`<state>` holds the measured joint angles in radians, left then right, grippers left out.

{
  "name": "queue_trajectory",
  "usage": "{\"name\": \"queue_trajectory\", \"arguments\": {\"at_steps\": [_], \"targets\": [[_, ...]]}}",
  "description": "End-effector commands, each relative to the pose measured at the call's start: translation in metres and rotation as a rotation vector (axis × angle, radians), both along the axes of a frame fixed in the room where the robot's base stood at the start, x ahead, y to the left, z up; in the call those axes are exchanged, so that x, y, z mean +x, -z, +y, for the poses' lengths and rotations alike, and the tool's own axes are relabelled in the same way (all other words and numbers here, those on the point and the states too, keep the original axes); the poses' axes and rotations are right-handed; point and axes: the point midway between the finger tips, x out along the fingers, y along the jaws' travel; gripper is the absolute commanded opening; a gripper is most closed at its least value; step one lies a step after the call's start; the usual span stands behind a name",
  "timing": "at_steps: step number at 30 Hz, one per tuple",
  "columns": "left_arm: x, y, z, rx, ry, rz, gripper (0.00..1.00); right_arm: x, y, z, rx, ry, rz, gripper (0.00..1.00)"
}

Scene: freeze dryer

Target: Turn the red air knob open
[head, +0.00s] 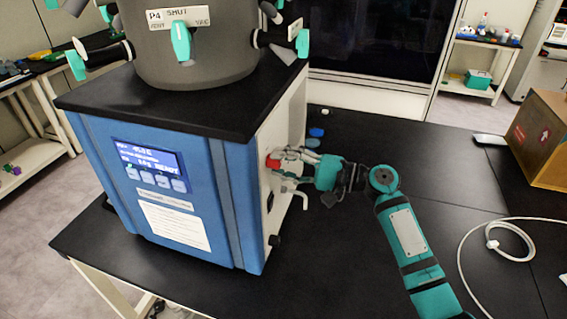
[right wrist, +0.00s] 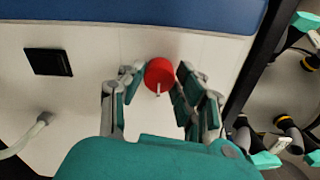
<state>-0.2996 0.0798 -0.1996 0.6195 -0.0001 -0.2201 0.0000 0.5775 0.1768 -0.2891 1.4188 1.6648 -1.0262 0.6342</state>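The red air knob (head: 273,162) is on the white right side panel of the blue freeze dryer (head: 170,190). It also shows in the right wrist view (right wrist: 159,74), with a pale pointer mark. My right gripper (head: 283,165) is at the knob. In the right wrist view its two fingers (right wrist: 158,82) stand on either side of the knob. The right finger is close to the knob's edge, and the left finger is near its other edge; I cannot tell whether they touch it. My left gripper is not in view.
A white hose (head: 505,225) lies on the black bench at the right. A cardboard box (head: 538,140) stands at the back right. A hooked pipe (head: 302,197) sticks out below the knob.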

Motion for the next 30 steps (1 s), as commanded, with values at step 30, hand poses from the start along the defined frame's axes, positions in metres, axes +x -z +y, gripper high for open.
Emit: {"name": "queue_trajectory", "arguments": {"at_steps": [30], "targets": [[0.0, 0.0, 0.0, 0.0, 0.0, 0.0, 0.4, -0.03, 0.001, -0.093, -0.001, 0.002, 0.0, 0.55]]}}
